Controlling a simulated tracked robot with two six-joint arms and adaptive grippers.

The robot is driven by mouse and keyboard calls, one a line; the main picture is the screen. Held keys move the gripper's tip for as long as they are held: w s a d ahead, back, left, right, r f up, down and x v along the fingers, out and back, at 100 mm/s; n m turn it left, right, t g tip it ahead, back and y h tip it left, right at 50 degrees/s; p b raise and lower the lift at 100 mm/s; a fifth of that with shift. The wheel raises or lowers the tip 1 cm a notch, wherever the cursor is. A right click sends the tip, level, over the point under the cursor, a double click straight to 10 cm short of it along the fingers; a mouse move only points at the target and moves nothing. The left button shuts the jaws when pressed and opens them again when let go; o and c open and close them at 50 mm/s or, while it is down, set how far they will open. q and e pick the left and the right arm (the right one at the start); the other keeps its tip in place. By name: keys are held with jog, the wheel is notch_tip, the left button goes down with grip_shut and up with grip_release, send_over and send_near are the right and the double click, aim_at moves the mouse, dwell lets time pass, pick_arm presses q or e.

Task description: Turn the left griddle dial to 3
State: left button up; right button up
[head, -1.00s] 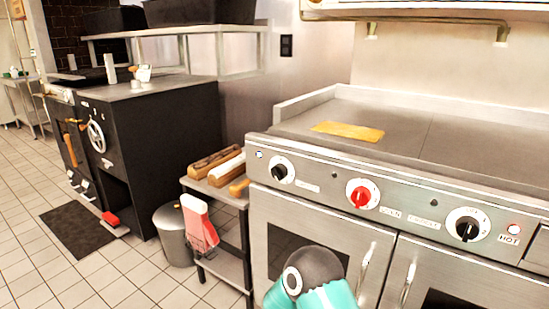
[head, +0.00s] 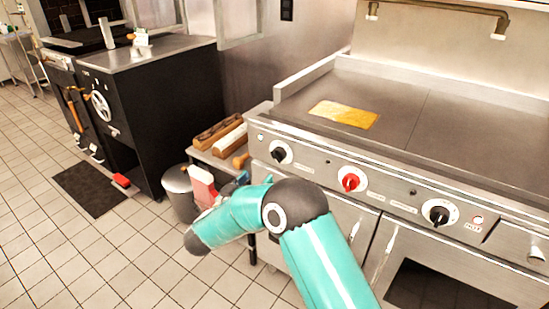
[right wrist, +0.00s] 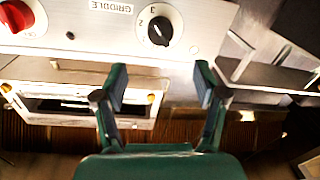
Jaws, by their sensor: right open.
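The left griddle dial (head: 280,152) is a black knob on a white disc at the left of the steel front panel. In the right wrist view the black dial (right wrist: 157,32) shows numbers on its disc and a GRIDDLE label beside it. I cannot read its exact setting. My right gripper (right wrist: 160,82) is open and empty. Its two fingers point at the panel, with the dial ahead between them, apart from them. In the head view my right arm reaches left across the oven front, and its bent wrist mostly hides the gripper (head: 242,178).
A red dial (head: 351,180) and another black dial (head: 438,213) sit farther right on the panel. A yellow slab (head: 344,114) lies on the griddle top (head: 390,95). A low side stand (head: 254,124) with wooden items and a grey bin (head: 178,190) are at the left.

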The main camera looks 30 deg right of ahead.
aim_at(275, 158)
jog(key=x, duration=1.1)
jog(key=shift+w+d, duration=0.15)
jog(key=shift+d, duration=0.1)
jog(key=c, duration=1.1)
jog(key=shift+f+m+b, duration=0.25)
jog(key=shift+m+b, duration=0.35)
jog(key=shift+b, duration=0.15)
jog(key=shift+c, duration=0.2)
jog(key=shift+m, duration=0.3)
jog(key=shift+a+r, duration=0.1)
jog(key=shift+r, duration=0.05)
jog(key=o, duration=1.1)
jog(key=shift+o, duration=0.2)
jog(key=v, duration=1.2)
